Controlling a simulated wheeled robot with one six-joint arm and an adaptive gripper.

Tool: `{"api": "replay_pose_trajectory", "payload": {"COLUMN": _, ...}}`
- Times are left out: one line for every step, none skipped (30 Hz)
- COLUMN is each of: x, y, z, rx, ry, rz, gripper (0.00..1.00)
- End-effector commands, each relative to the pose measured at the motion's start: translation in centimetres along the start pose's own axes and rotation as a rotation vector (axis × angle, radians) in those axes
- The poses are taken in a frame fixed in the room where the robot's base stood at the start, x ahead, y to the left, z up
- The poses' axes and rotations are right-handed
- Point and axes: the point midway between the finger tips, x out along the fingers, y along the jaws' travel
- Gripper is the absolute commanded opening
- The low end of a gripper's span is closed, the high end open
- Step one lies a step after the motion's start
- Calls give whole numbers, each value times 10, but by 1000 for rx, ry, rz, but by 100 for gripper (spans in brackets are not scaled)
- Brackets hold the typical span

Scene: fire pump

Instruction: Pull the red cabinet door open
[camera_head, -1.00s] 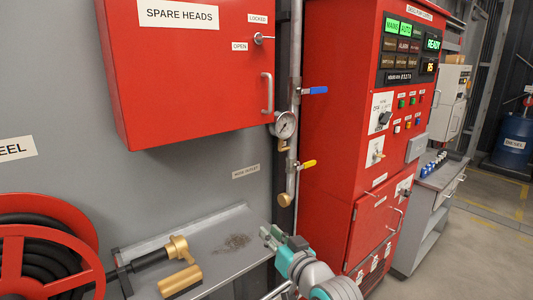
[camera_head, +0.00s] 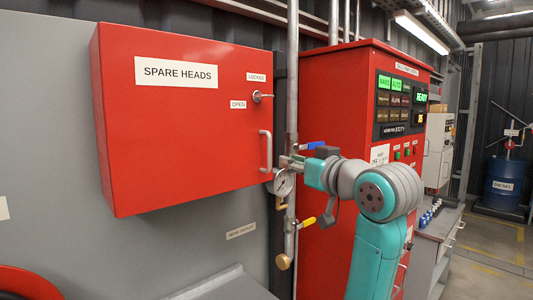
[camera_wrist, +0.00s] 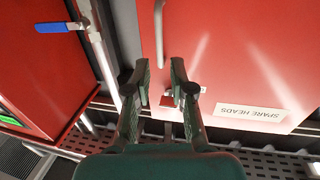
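The red cabinet (camera_head: 195,120), labelled SPARE HEADS, hangs on the grey wall in the head view, its door shut. Its vertical bar handle (camera_head: 265,151) is near the door's right edge. The lock with a key (camera_head: 260,96) sits above it. My gripper (camera_head: 287,162) is just right of the handle's lower part and appears apart from it. In the wrist view, my gripper (camera_wrist: 158,68) has its two fingers spread with nothing between the tips. The handle (camera_wrist: 158,28) shows beyond the fingertips, and the door (camera_wrist: 240,50) fills the right.
A vertical pipe with a gauge (camera_head: 283,182), a blue lever (camera_head: 310,147) and a yellow lever (camera_head: 307,222) runs close to the cabinet's right side, near my gripper. A red control panel (camera_head: 330,90) stands to the right. A grey ledge (camera_head: 215,285) is below.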

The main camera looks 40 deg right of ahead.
Motion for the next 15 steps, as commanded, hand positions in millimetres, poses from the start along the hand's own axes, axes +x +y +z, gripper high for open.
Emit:
{"api": "replay_pose_trajectory", "payload": {"x": -1, "y": 1, "z": -4, "rx": -4, "ry": 0, "rz": 1, "gripper": 23}}
{"api": "replay_pose_trajectory", "payload": {"x": -1, "y": 1, "z": -5, "rx": -5, "ry": -1, "rz": 1, "gripper": 23}}
{"api": "replay_pose_trajectory", "payload": {"x": 0, "y": 1, "z": -5, "rx": -5, "ry": -1, "rz": 1, "gripper": 23}}
{"api": "replay_pose_trajectory", "payload": {"x": 2, "y": 1, "z": -6, "rx": -5, "ry": -1, "rz": 1, "gripper": 23}}
{"api": "replay_pose_trajectory", "payload": {"x": 4, "y": 1, "z": -5, "rx": -5, "ry": -2, "rz": 1, "gripper": 23}}
{"api": "replay_pose_trajectory", "payload": {"x": 8, "y": 1, "z": -5, "rx": -4, "ry": -2, "rz": 1, "gripper": 23}}
{"api": "replay_pose_trajectory", "payload": {"x": 12, "y": 1, "z": -5, "rx": -3, "ry": -2, "rz": 1, "gripper": 23}}
{"api": "replay_pose_trajectory", "payload": {"x": 16, "y": 1, "z": -5, "rx": -3, "ry": -2, "rz": 1, "gripper": 23}}
{"api": "replay_pose_trajectory", "payload": {"x": 22, "y": 0, "z": -5, "rx": -4, "ry": -3, "rz": 0, "gripper": 23}}
{"api": "replay_pose_trajectory", "payload": {"x": 27, "y": 0, "z": -5, "rx": -4, "ry": -3, "rz": -1, "gripper": 23}}
{"api": "replay_pose_trajectory", "payload": {"x": 33, "y": 0, "z": -5, "rx": -4, "ry": -3, "rz": -1, "gripper": 23}}
{"api": "replay_pose_trajectory", "payload": {"x": 40, "y": 0, "z": -5, "rx": -3, "ry": -3, "rz": 0, "gripper": 23}}
{"api": "replay_pose_trajectory", "payload": {"x": 46, "y": 1, "z": -5, "rx": -3, "ry": -2, "rz": 1, "gripper": 23}}
{"api": "replay_pose_trajectory", "payload": {"x": 51, "y": 0, "z": -5, "rx": -4, "ry": -3, "rz": 0, "gripper": 23}}
{"api": "replay_pose_trajectory", "payload": {"x": 58, "y": 0, "z": -5, "rx": -4, "ry": -3, "rz": 0, "gripper": 23}}
